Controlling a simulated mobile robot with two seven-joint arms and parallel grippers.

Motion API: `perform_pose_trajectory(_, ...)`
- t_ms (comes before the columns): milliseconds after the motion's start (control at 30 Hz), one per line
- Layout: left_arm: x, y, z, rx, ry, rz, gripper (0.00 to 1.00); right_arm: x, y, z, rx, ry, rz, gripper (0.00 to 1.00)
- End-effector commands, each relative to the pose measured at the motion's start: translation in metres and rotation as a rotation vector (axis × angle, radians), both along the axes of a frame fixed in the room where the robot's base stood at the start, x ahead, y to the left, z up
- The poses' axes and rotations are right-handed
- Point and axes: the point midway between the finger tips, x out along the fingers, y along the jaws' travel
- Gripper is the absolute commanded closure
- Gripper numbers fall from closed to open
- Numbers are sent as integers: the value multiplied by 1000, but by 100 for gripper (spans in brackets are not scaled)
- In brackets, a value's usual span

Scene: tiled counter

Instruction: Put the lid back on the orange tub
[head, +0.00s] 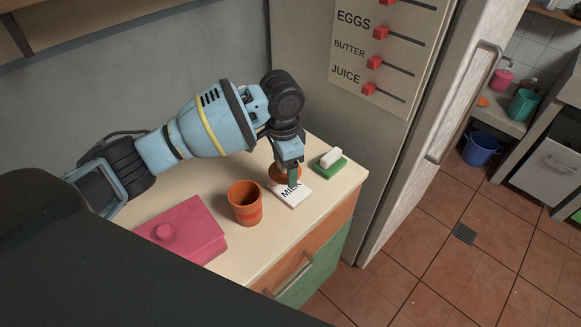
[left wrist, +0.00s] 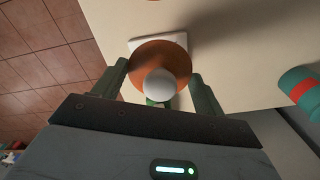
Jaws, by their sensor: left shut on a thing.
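The orange tub (head: 246,207) stands upright and open-topped on the counter. Its lid (head: 279,174) is an orange disc, partly hidden behind my left gripper (head: 291,172), to the right of and behind the tub. In the left wrist view the lid (left wrist: 147,54) shows a round pale knob (left wrist: 166,86), with the left gripper (left wrist: 160,82) reaching on both sides of it. The left gripper is shut on the lid, over the white MILK card (head: 293,194). I cannot tell whether the lid touches the card. My right gripper is not in view.
A pink lidded box (head: 182,232) stands left of the tub. A green block with a white top (head: 330,160) lies near the counter's right end. The fridge (head: 340,110) rises behind. A teal, red-banded cylinder (left wrist: 300,92) shows in the left wrist view.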

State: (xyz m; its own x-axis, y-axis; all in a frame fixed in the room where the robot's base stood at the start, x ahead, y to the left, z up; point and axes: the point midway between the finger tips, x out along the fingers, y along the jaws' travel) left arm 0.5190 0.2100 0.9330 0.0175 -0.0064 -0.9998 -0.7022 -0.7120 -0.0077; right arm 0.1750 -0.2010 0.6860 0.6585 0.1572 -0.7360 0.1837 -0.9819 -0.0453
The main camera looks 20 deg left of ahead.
Motion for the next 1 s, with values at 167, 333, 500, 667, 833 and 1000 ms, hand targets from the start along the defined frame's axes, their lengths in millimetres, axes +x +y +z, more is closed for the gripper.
perform_pose_trajectory(167,-16,12,25,6,-15,-278,50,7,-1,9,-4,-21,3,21)
perform_pose_trajectory(333,-35,22,44,12,-17,-547,50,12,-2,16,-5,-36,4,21)
perform_pose_trajectory(500,-56,31,61,18,-14,-816,50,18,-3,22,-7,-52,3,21)
perform_pose_trajectory(667,-76,39,74,22,-7,-1048,50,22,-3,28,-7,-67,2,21)
perform_pose_trajectory(833,-92,45,83,21,1,-1223,50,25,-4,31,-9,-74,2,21)
perform_pose_trajectory(1000,-100,47,86,19,7,-1306,50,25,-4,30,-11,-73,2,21)
